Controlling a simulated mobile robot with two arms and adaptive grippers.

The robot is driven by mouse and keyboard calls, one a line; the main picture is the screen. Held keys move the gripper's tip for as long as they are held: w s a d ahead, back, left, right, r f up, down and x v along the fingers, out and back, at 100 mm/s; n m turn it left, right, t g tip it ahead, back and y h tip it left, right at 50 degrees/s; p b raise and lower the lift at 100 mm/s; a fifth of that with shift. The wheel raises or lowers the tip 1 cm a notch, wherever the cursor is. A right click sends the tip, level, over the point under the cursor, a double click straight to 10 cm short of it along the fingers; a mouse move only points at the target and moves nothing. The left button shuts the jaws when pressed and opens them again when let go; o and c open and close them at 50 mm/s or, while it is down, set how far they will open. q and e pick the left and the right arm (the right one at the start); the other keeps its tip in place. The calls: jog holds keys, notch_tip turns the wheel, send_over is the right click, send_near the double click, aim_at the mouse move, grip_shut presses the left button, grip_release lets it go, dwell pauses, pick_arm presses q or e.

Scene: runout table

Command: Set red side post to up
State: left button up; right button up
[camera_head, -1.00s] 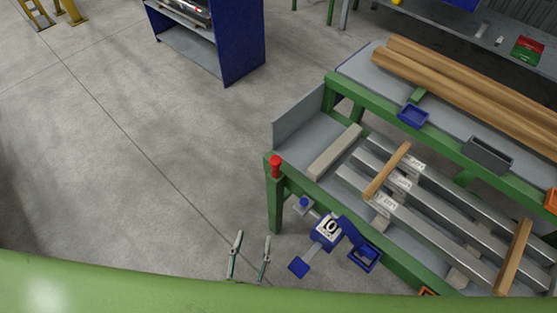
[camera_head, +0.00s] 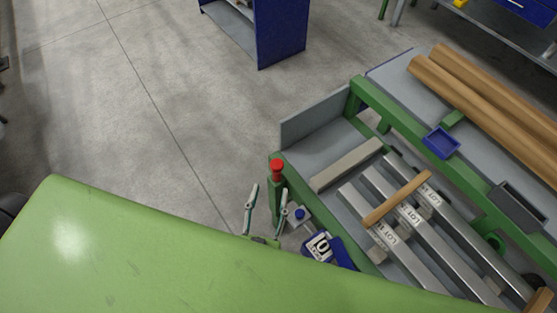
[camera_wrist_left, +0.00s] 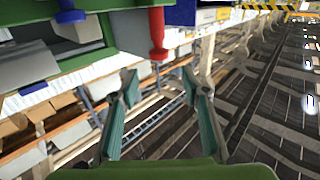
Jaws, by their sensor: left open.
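The red side post (camera_head: 277,172) stands upright at the near left corner of the green-framed runout table (camera_head: 360,95). It has a wider red cap. In the left wrist view the red post (camera_wrist_left: 157,35) shows beyond the fingertips, roughly in line with the gap between them. My left gripper (camera_head: 268,190) is open and empty, with its two fingers apart close to the post; the gripper shows in the left wrist view too (camera_wrist_left: 159,76). I cannot see contact between the fingers and the post. My right gripper is not in view.
Metal bars (camera_head: 400,215) and a wooden strip (camera_head: 398,198) lie on the table. A blue cabinet (camera_head: 282,30) stands behind.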

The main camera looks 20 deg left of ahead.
aim_at(276, 170)
pick_arm(q)
jog(key=w, duration=0.6)
jog(key=w+a, duration=0.1)
jog(key=w, duration=0.3)
jog(key=shift+p, duration=0.35)
jog(key=shift+c, duration=0.4)
grip_shut()
